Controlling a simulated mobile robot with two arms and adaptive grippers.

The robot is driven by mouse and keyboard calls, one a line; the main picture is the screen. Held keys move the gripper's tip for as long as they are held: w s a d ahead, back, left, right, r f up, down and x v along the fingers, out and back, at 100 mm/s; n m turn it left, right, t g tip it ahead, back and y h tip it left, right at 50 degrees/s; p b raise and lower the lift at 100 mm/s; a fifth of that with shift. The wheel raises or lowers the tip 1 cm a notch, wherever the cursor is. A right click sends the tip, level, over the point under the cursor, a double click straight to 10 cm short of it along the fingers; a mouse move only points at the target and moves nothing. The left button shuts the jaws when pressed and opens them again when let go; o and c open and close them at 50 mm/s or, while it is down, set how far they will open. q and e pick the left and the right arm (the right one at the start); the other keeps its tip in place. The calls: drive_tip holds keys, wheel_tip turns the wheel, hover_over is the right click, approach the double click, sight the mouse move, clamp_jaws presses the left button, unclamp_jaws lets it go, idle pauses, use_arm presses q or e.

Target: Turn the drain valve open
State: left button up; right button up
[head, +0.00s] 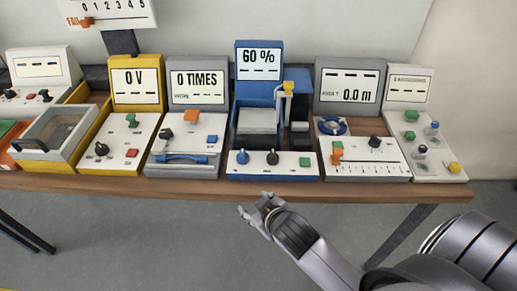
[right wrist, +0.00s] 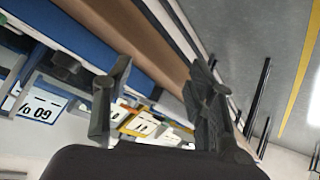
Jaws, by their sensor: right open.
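No part that I see is legibly marked as the drain valve. The blue station (head: 258,95) reads "60 %" and stands near the middle of the table. A small yellow handle-like part (head: 288,88) sits at its upper right, above a dark column. Its white front panel carries a blue knob (head: 242,157), a black knob (head: 272,158) and a green button (head: 305,162). My right gripper (head: 253,204) is open and empty, in front of the table edge below this panel, touching nothing. In the right wrist view the "60 %" display (right wrist: 38,104) shows upside down. My left gripper is not in view.
A yellow "0 V" station (head: 137,88) and a grey "0 TIMES" station (head: 198,92) stand to the left. A grey "0.0 m" station (head: 348,92) with a slider and a white station (head: 408,90) stand to the right. The floor before the wooden table (head: 200,190) is clear.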

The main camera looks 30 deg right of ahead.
drive_tip(key=w+a+r+n+t+y, duration=0.4)
drive_tip(key=w+r, duration=0.3)
drive_tip(key=r, duration=0.4)
drive_tip(key=w+a+r+n+t+y, duration=0.3)
drive_tip(key=w+a+r+n+t, duration=0.25)
drive_tip(key=r, duration=0.45)
drive_tip(key=s+a+r+n+g+y, duration=0.2)
drive_tip(key=a+r+n+g+y, duration=0.35)
drive_tip(key=n, duration=0.55)
drive_tip(key=s+a+r+n+g+y, duration=0.2)
drive_tip(key=a+n+g+y, duration=0.55)
drive_tip(key=n, duration=0.25)
drive_tip(key=n+g+h, duration=0.5)
drive_tip(key=g+h, duration=0.1)
drive_tip(key=h, duration=1.4)
hover_over(273, 153)
wheel_tip(273, 153, down, 7)
wheel_tip(273, 153, down, 18)
drive_tip(key=p, duration=0.4)
drive_tip(key=shift+r, duration=0.15)
